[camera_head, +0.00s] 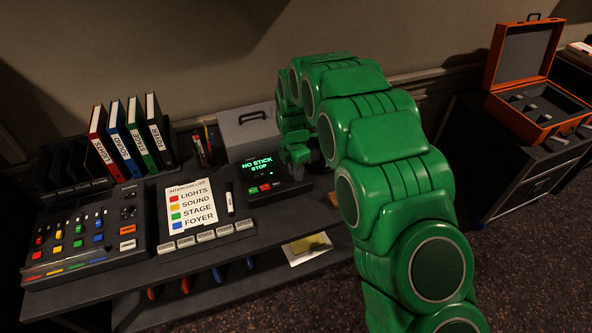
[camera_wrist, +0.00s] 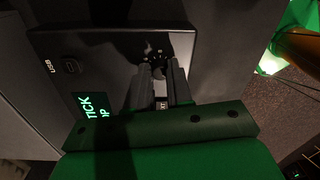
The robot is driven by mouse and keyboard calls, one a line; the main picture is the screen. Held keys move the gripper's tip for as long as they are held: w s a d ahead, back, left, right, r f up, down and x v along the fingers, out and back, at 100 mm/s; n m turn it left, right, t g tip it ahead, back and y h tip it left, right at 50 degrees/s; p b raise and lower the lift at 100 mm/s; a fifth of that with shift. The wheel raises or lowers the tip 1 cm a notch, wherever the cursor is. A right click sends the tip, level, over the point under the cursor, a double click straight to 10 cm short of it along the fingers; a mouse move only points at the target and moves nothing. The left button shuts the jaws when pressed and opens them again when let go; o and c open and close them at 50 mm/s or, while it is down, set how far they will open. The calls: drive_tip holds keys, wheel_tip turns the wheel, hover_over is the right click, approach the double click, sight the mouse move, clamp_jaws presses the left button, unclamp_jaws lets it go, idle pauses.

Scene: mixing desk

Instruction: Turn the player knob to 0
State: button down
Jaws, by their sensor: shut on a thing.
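The player (camera_head: 262,195) is a black box on the desk with a green-lit screen (camera_head: 258,165) reading "NO STICK STOP" and small buttons below it. My gripper (camera_head: 299,171) is at the player's right side, over the knob area. In the wrist view my gripper's two dark fingers (camera_wrist: 161,72) are shut on the player's dark knob (camera_wrist: 157,62), with pale marks around it. The fingers and shadow hide most of the knob, so I cannot read where it points. In the head view my gripper hides the knob.
A grey box with a handle (camera_head: 247,128) stands behind the player. Left of it are an intercom list (camera_head: 190,203), a marker (camera_head: 230,203), a button panel (camera_head: 90,235) and several binders (camera_head: 112,141). An open orange case (camera_head: 532,115) stands at right.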

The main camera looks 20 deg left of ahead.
drive_tip(key=c, duration=1)
unclamp_jaws()
drive_tip(key=shift+r, duration=0.1)
drive_tip(key=r, duration=0.7)
drive_tip(key=shift+w+a+r, duration=0.15)
drive_tip(key=shift+a+r, duration=0.05)
drive_tip(key=shift+r, duration=0.1)
